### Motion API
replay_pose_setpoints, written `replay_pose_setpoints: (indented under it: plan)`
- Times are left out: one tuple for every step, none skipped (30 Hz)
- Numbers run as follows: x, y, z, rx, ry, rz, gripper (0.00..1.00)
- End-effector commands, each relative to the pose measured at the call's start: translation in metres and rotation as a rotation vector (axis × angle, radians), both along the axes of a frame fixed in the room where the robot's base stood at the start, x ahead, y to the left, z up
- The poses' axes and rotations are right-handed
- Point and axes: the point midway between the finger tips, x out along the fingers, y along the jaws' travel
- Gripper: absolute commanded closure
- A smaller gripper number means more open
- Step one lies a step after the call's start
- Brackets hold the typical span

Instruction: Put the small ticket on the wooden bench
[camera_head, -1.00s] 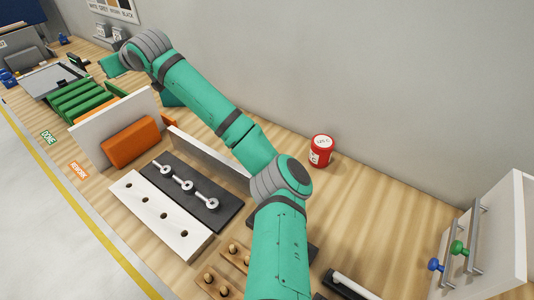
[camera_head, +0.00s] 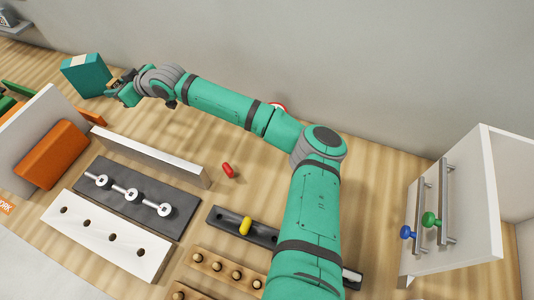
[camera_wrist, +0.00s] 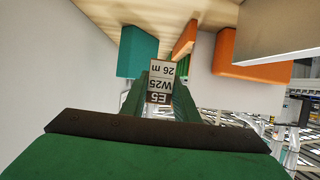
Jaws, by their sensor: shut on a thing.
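The small ticket (camera_wrist: 160,84), a pale printed label with a dark "E5" band, is between the fingers of my gripper (camera_wrist: 160,100) in the wrist view. Its print reads upside down there. In the head view my gripper (camera_head: 122,88) is shut at the far left end of my arm, beside a teal block (camera_head: 85,78) with a pale patch on its top. The ticket is hard to make out in that view. The wooden bench (camera_head: 330,190) runs along the wall below my arm, and my gripper appears above its back left part.
An orange block (camera_head: 52,155) stands by a white panel at left. A black plate with metal eyelets (camera_head: 132,195) and a white holed board (camera_head: 105,237) lie in front. A red capsule (camera_head: 228,170) lies mid-bench. A white cabinet (camera_head: 460,215) stands right. Bare wood shows around these.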

Motion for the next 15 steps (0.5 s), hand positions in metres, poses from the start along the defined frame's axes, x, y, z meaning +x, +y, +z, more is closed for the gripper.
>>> replay_pose_setpoints:
  plan:
    - [-0.001, -0.001, -0.007, 0.000, 0.000, 0.001, 0.94]
    - [-0.001, 0.000, -0.009, 0.000, 0.000, 0.002, 0.94]
    - [-0.002, 0.000, -0.011, 0.000, 0.000, 0.002, 0.94]
    - [-0.002, 0.000, -0.012, 0.001, -0.001, 0.002, 0.94]
    - [-0.002, 0.000, -0.013, 0.001, -0.001, 0.002, 0.94]
    - [-0.002, 0.000, -0.013, 0.002, -0.001, 0.002, 0.94]
    - [-0.002, 0.000, -0.013, 0.002, -0.001, 0.002, 0.94]
    - [-0.002, 0.000, -0.013, 0.002, -0.001, 0.002, 0.94]
    - [-0.002, 0.000, -0.014, 0.001, -0.001, 0.002, 0.94]
    - [-0.002, 0.000, -0.016, 0.001, 0.000, 0.003, 0.94]
    - [-0.002, 0.001, -0.020, 0.000, 0.000, 0.003, 0.94]
    - [-0.002, 0.001, -0.026, -0.002, 0.001, 0.003, 0.94]
    - [-0.002, 0.001, -0.030, -0.001, 0.002, 0.003, 0.94]
    - [-0.002, 0.001, -0.036, 0.000, 0.001, 0.003, 0.94]
    - [-0.003, 0.001, -0.043, -0.001, 0.002, 0.004, 0.94]
